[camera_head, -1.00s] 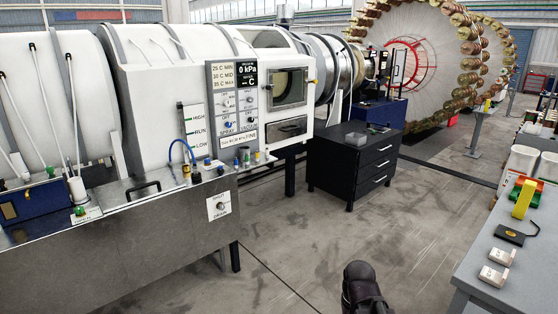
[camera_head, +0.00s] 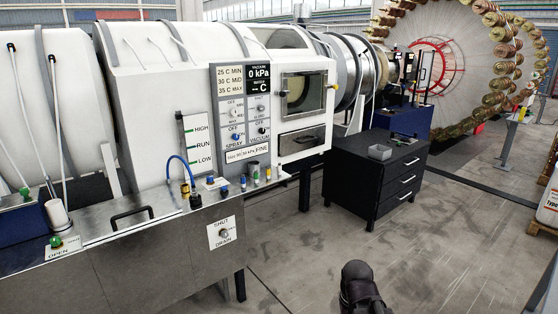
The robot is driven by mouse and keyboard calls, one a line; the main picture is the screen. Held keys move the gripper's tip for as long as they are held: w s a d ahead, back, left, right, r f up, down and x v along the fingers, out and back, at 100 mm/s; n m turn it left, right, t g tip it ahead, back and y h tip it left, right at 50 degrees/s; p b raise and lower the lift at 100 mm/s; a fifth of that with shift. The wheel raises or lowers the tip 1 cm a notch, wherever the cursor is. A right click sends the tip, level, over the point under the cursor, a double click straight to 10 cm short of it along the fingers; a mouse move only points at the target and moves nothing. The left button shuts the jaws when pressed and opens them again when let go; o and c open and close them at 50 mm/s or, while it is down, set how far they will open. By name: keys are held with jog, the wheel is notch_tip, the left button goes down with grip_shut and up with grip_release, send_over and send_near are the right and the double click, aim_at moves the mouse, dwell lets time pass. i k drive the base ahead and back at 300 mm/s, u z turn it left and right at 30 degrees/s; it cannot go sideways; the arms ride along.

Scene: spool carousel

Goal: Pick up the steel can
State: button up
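A small grey metal can (camera_head: 253,171) stands upright on the steel ledge of the machine, below the control panel and among small coloured valves or caps. It looks like the steel can, but it is small in this view. Its lower part is close to a blue-and-yellow fitting. My gripper is not in view. A dark rounded part of my own arm shows at the bottom centre, well away from the can.
A steel bench (camera_head: 130,245) with a black handle (camera_head: 131,214) runs along the front left. Open floor (camera_head: 300,260) lies in front. A white container (camera_head: 549,205) is at the right edge.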

aim_at(253, 166)
jog(key=u, duration=0.15)
jog(key=i, duration=3.15)
jog(key=u, duration=0.05)
